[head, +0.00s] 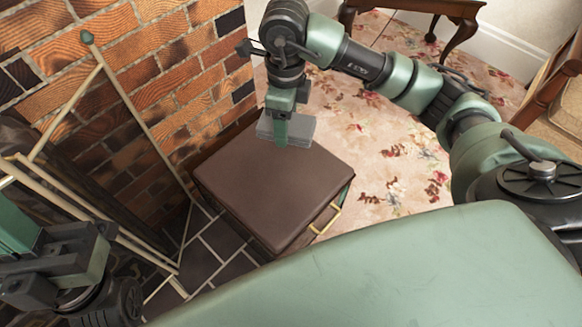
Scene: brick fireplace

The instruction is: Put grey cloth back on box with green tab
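The brown box (265,185) stands on the floor beside the brick wall, with a flat lid, a brass handle and a thin green strip at its right side. A small flat grey piece, which looks like the grey cloth (303,133), is at the far edge of the lid. My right gripper (281,132) points down there, with one green finger in front of the grey piece. It appears shut on it; the other finger is hidden. I cannot tell whether the cloth touches the lid. My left gripper (20,232) is at the lower left, partly cut off, its opening unclear.
A brick fireplace (150,75) and a pale-framed screen (140,115) stand at the left, close to my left gripper. Dark tiles (200,265) lie before the hearth. Floral carpet (385,170) is clear right of the box. Wooden furniture (420,8) stands at the back, a chair (545,100) at right.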

